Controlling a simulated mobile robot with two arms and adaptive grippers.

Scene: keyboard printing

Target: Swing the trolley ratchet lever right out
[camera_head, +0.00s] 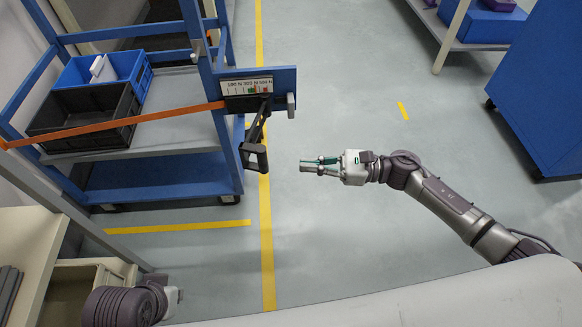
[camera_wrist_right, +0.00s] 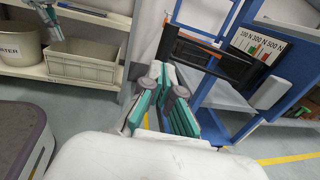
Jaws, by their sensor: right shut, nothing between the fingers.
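The black ratchet lever (camera_head: 254,146) hangs from the gauge panel on the blue trolley (camera_head: 229,135) and points toward the front of the picture. In the right wrist view the lever (camera_wrist_right: 205,56) is a dark bar beyond the fingers. My right gripper (camera_head: 308,165) is shut and empty, to the right of the lever's end, with a gap between them in the head view. Its fingers also show in the wrist view (camera_wrist_right: 164,95). My left arm shows at the lower left of the head view; its fingers are not clear there.
An orange strap (camera_head: 110,126) runs from the panel across a black crate (camera_head: 82,112), beside a blue crate (camera_head: 128,63). A force gauge (camera_head: 248,86) sits above the lever. A blue cabinet (camera_head: 545,85) stands at the right. Floor around my right gripper is clear.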

